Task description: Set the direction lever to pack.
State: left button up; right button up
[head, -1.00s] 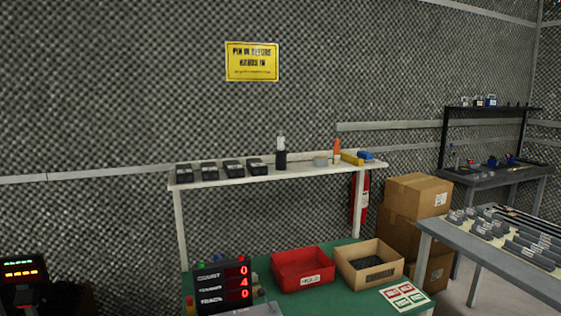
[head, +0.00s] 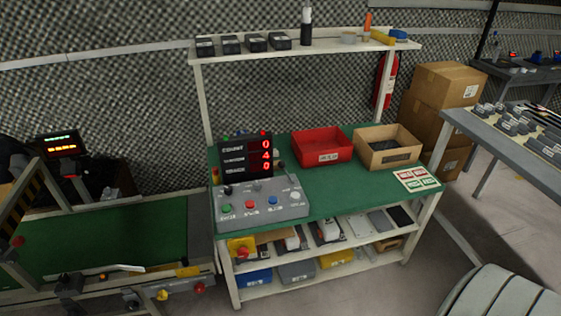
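A grey control box (head: 258,203) stands at the front left of the green-topped bench. I cannot tell which of these, if any, is the direction lever, and I can read no "pack" label. A black display (head: 246,157) with red digits 0, 4, 0 stands behind the box. Neither of my grippers is in view.
On the green bench (head: 330,193) are a red bin (head: 321,149), a cardboard tray (head: 388,147) and a label card (head: 417,179). A green conveyor belt (head: 110,240) lies at the left. Boxes (head: 440,95) and a grey table (head: 500,140) stand right. Floor shows at lower right.

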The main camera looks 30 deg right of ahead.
aim_at(282, 164)
jog(key=l+z, duration=0.2)
jog(key=z, duration=0.2)
jog(key=l+z, duration=0.2)
jog(key=z, duration=0.2)
jog(key=i+l+z, duration=0.1)
jog(key=z, duration=0.3)
